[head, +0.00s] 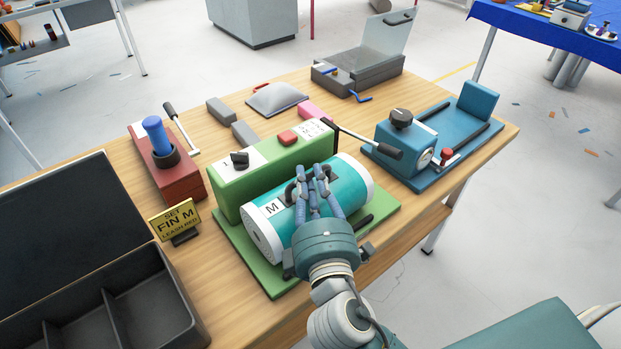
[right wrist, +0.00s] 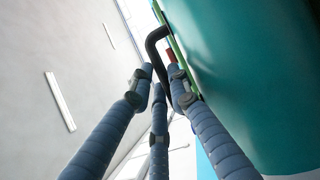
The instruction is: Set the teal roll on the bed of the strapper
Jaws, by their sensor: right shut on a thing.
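The teal roll (head: 346,184) has white ends and a white label with an M. It lies lengthwise over the bed (head: 388,207) of the green machine, which looks like the strapper (head: 277,167). I cannot tell whether the roll touches the bed. My right gripper (head: 309,172) reaches over the roll, shut on its black handle. In the right wrist view the fingers (right wrist: 157,80) close at the dark handle (right wrist: 154,40) beside the teal surface (right wrist: 240,70). My left gripper is not in view.
A blue machine (head: 407,143) stands right of the green one. A red block with a blue-handled tool (head: 155,135), a gold sign (head: 174,219) and a black compartment case (head: 120,300) are left. Grey blocks, a grey pouch (head: 276,98) and a lidded grey box (head: 358,75) are behind.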

